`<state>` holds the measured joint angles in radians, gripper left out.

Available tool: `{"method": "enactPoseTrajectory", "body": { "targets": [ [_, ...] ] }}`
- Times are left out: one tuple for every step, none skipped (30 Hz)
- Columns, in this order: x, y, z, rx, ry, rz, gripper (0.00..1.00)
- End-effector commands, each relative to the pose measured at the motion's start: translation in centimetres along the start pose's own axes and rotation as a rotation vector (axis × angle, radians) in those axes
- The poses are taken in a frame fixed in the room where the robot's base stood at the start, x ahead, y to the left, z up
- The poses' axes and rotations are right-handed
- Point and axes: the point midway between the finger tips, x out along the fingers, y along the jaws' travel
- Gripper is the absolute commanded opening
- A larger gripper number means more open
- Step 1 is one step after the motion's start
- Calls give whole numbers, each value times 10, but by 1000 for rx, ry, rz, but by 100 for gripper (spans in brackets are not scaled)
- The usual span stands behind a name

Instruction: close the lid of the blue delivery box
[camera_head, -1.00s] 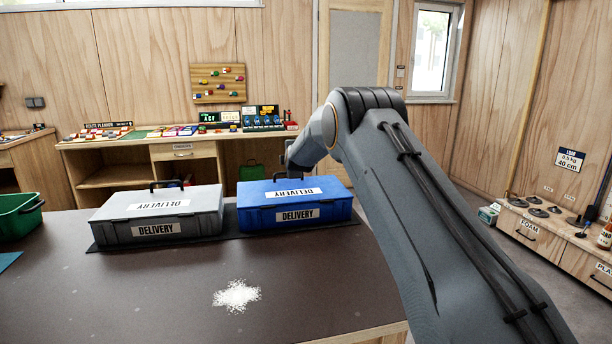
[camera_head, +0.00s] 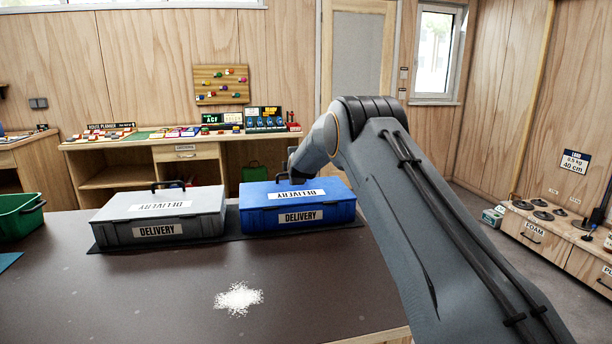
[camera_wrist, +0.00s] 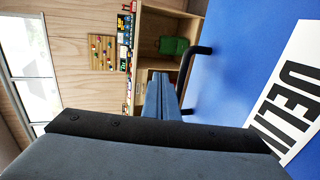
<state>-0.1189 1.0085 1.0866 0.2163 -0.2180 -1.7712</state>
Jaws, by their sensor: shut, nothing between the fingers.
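The blue delivery box (camera_head: 297,217) stands on the dark table, right of a grey one. Its lid (camera_head: 262,195) lies flat on the body, with no gap visible from the front. The lid's blue top (camera_wrist: 240,50), white label and black handle (camera_wrist: 189,72) fill the right of the wrist view. My gripper (camera_wrist: 163,80) is shut and empty, beside the handle and close to the lid; whether it touches is unclear. In the head view my wrist hides the fingers behind the lid's back edge.
The closed grey delivery box (camera_head: 158,231) stands close on the left, with a narrow gap between. Both stand on a dark mat (camera_head: 229,226). A green bin (camera_head: 20,214) is at the far left. White powder (camera_head: 238,298) lies on the otherwise clear table (camera_head: 130,300) in front.

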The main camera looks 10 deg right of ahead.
Motion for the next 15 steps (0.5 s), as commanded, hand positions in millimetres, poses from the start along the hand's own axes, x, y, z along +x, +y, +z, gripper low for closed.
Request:
{"method": "enactPoseTrajectory", "body": {
  "targets": [
    [-2,5,1,0,-1,1,0],
    [-4,8,1,0,-1,1,0],
    [-6,12,2,1,-2,1,0],
    [-7,16,3,1,-2,2,0],
    [-9,20,3,2,-3,2,0],
    [-12,26,4,2,-4,2,0],
    [-14,30,5,3,-5,2,0],
    [-17,35,6,3,-6,3,0],
    [-20,42,8,4,-7,3,0],
    [-22,49,7,3,-7,7,0],
    [-25,53,7,2,-6,6,0],
    [-29,60,7,4,-6,5,0],
    [-32,65,7,3,-6,5,0],
    [-35,71,7,3,-7,5,0],
    [-40,78,7,3,-6,4,0]
  ]
}}
